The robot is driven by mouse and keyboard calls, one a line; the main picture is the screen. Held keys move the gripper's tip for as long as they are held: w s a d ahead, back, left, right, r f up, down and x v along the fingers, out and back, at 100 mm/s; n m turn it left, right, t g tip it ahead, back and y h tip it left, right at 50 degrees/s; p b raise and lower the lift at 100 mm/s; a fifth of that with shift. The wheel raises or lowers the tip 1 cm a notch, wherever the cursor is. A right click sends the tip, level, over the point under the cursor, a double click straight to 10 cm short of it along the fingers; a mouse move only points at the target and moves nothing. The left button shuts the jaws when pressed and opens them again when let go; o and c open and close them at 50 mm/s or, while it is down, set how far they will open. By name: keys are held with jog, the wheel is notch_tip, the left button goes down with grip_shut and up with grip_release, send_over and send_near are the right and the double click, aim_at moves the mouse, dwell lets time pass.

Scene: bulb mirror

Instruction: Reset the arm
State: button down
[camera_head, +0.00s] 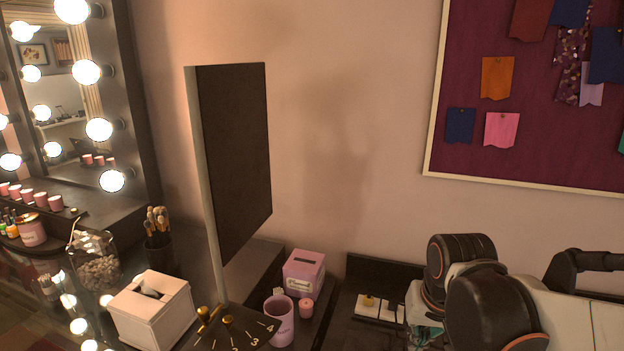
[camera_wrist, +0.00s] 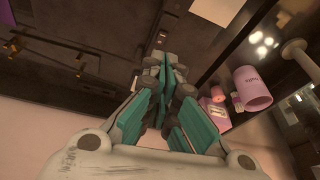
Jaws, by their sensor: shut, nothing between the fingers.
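My gripper (camera_wrist: 165,88) shows in the wrist view with its teal-padded fingers brought together at the tips and nothing held between them. In the head view my arm, with dark round joints and white links, comes in from the lower right. A small teal part of my gripper (camera_head: 424,330) shows there at the bottom, mostly hidden behind the arm. The fingertips stand apart from the pink mug (camera_head: 280,320), which also shows to the right of the fingers in the wrist view (camera_wrist: 252,88).
A mirror with lit bulbs (camera_head: 99,129) stands at the left. A tissue box (camera_head: 150,318), a pink box (camera_head: 304,273), a small pink candle (camera_head: 306,308) and a gold-knobbed dial (camera_head: 240,330) crowd the table. A dark upright panel (camera_head: 235,150) rises behind them. A pinboard (camera_head: 470,90) hangs on the wall.

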jog(key=s+r+n+t+b, duration=0.2)
jog(key=s+r+t, duration=0.1)
jog(key=s, duration=0.6)
jog(key=shift+t, duration=0.4)
jog(key=shift+w, duration=0.1)
jog(key=w+f+n+g+p, duration=0.3)
jog(key=w+n+g+p, duration=0.2)
jog(key=w+n, duration=0.9)
jog(key=w+g, duration=0.2)
jog(key=g, duration=0.1)
jog(key=shift+w+a+p, duration=0.3)
jog(key=shift+a+p, duration=0.05)
jog(key=shift+a, duration=0.05)
jog(key=shift+f, duration=0.1)
